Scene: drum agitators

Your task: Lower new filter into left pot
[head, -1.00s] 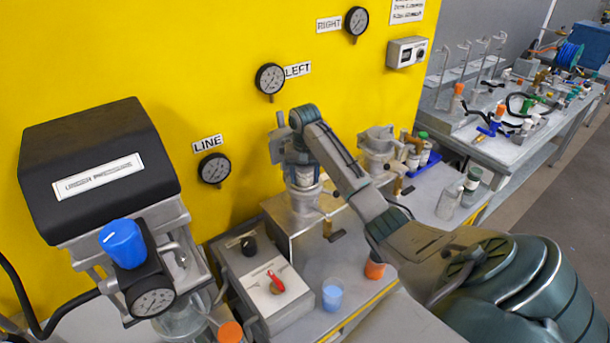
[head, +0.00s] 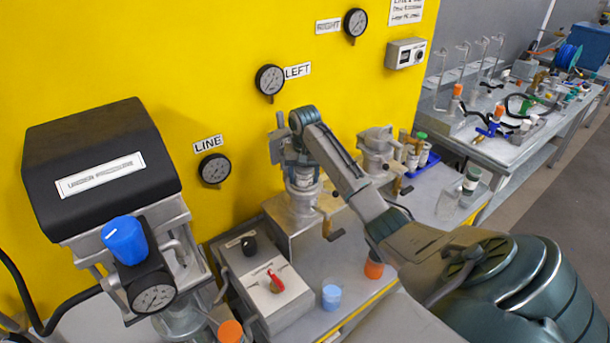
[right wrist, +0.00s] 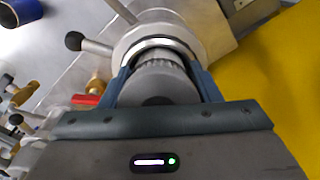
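The left pot (head: 303,203) stands on a metal block below the LEFT gauge. My right gripper (head: 299,163) is directly above it, pointing down. In the right wrist view, my right gripper (right wrist: 165,72) has its two fingers against the sides of a grey ridged cylinder, the new filter (right wrist: 165,80). The filter's far end is at the pale ring of the pot (right wrist: 160,35); how deep it sits inside is hidden. My left gripper is in neither view.
A second metal pot (head: 377,150) stands to the right, near a blue tray (head: 428,163) of small jars. A control box with a red lever (head: 274,282), a blue-topped cup (head: 332,297) and an orange-topped one (head: 373,269) stand in front. The yellow wall (head: 240,60) is close behind.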

